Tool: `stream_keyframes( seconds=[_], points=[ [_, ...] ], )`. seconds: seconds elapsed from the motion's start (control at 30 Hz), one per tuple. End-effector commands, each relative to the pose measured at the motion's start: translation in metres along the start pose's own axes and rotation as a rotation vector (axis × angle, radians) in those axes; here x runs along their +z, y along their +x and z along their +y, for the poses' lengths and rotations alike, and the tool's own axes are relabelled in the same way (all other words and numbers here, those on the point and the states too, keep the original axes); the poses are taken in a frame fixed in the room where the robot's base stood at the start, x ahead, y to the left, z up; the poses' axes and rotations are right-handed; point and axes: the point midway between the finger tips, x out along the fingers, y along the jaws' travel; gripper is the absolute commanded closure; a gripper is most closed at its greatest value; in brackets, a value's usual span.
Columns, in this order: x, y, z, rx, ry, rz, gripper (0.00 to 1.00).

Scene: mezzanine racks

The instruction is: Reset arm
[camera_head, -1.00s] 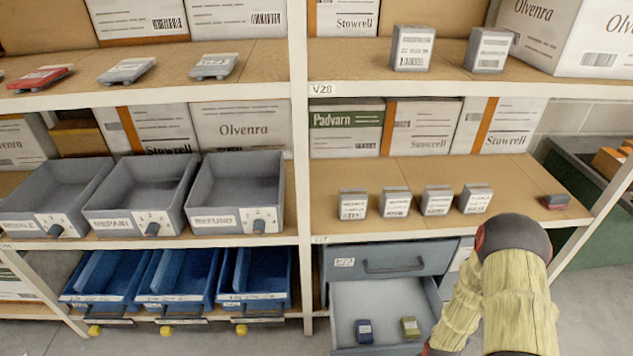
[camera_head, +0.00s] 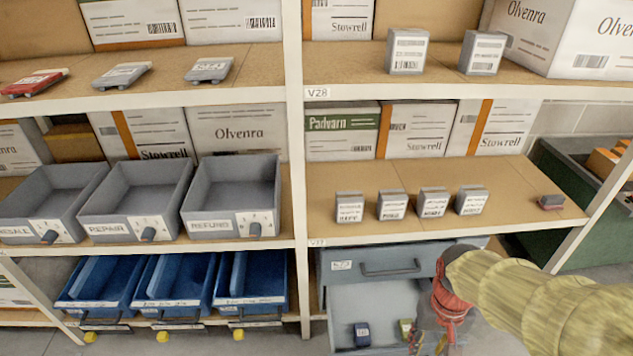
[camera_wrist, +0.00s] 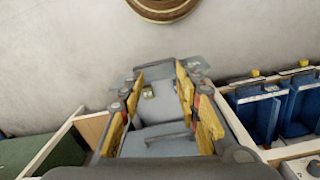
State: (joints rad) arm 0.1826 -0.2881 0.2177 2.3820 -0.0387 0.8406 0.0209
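My arm reaches in from the right in the head view. My gripper (camera_head: 432,343) points down in front of the open grey drawer (camera_head: 352,298), partly cut off by the lower edge. In the wrist view my gripper (camera_wrist: 160,84) has its two yellow-padded fingers spread apart with nothing held between them.
Grey bins (camera_head: 232,192) stand on the middle shelf, with blue bins (camera_head: 252,278) below. Several small grey boxes (camera_head: 391,204) stand on the right middle shelf. A rack upright (camera_head: 296,150) divides the bays. A green crate (camera_head: 590,195) is at right.

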Motion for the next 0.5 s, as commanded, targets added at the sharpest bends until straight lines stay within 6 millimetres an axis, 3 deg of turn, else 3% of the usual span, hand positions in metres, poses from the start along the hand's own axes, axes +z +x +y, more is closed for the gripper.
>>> stream_keyframes(
  seconds=[0.03, 0.2, 0.5],
  points=[
    [0.004, -0.021, -0.006, -0.005, -0.025, 0.049, 0.67],
    [0.018, -0.079, -0.025, -0.03, -0.074, 0.209, 0.67],
    [0.03, -0.155, -0.045, -0.063, -0.144, 0.476, 0.67]
  ],
)
